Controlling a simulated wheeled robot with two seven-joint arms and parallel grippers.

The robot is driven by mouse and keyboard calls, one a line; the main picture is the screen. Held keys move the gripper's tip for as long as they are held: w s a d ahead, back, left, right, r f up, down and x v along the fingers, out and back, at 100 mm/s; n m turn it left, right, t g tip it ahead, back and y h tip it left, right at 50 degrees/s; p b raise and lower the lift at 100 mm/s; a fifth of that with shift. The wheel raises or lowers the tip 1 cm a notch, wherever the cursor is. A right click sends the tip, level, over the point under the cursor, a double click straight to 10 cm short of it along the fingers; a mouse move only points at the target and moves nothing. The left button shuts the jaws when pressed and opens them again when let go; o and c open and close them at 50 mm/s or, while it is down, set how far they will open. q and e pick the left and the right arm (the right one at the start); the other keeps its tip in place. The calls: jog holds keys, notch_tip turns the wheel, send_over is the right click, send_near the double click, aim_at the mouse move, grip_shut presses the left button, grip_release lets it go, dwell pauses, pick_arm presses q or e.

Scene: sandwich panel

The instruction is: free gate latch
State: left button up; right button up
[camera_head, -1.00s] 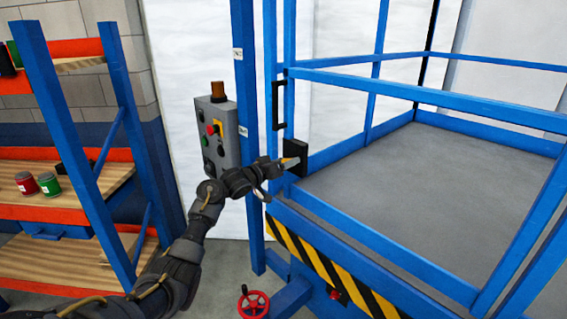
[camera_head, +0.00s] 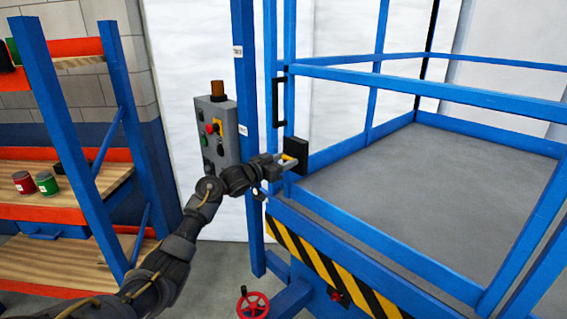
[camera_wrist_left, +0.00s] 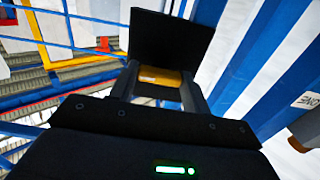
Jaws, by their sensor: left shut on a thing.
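The gate latch shows as a black plate (camera_head: 299,147) on the blue gate post, with a small yellow handle (camera_head: 288,157) on its near side. My left gripper (camera_head: 286,161) reaches the latch from the left, its two fingers on either side of the yellow handle. In the left wrist view the yellow handle (camera_wrist_left: 160,77) lies crosswise between the fingers, in front of the black plate (camera_wrist_left: 172,45). The gripper is shut on the handle. Parts of the handle are hidden by the fingers. My right gripper is not in view.
A grey control box (camera_head: 222,135) with coloured buttons stands close behind my left wrist. A black gate handle (camera_head: 279,100) is above the latch. Blue rails surround the grey platform (camera_head: 420,190). A red handwheel (camera_head: 253,303) is below, and a shelf rack (camera_head: 100,190) stands left.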

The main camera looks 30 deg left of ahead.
pick_arm(q)
jog(key=o, duration=1)
jog(key=shift+c, duration=0.2)
jog(key=shift+s, duration=0.1)
jog(key=shift+s+a+f, duration=0.15)
jog(key=shift+s, duration=0.15)
jog(key=b+v, duration=0.3)
jog(key=v, duration=0.7)
